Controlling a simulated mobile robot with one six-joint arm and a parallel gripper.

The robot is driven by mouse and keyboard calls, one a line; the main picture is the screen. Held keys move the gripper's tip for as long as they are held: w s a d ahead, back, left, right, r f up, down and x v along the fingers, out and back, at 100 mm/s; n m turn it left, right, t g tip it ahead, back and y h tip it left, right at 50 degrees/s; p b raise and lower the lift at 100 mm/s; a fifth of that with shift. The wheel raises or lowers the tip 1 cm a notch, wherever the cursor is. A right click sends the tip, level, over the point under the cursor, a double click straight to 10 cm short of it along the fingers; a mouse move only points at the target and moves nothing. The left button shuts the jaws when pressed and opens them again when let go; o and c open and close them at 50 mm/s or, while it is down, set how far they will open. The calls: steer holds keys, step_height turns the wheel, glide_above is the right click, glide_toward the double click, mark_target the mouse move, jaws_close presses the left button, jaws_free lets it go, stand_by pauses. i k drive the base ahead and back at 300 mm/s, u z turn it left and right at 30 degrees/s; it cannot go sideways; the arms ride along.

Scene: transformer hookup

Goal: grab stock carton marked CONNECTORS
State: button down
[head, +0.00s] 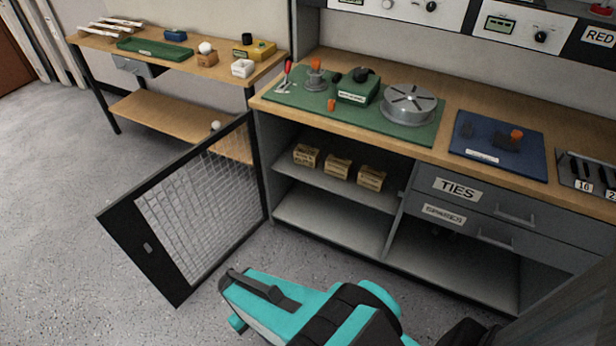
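Three small brown cartons stand in a row on the upper shelf of the open cabinet: a left one (306,155), a middle one (338,166) and a right one (371,178). Each has printing on its front that is too small to read, so I cannot tell which is marked CONNECTORS. My teal and black arm reaches in from the bottom edge. Its end, with my gripper (232,292), is low in front of the cabinet, apart from the cartons. The view does not show clearly whether the fingers are open or shut.
The mesh cabinet door (190,210) stands swung open to the left. Drawers marked TIES (457,189) and SPARES (445,214) are right of the cartons. The lower shelf (330,220) is bare. A bench with tools and mats (420,130) lies above. The floor at left is clear.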

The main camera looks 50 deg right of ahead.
mark_target(338, 167)
steer(key=z, duration=0.05)
steer(key=i, duration=0.55)
steer(key=u, duration=0.6)
steer(key=k, duration=0.15)
steer(key=z, duration=2.5)
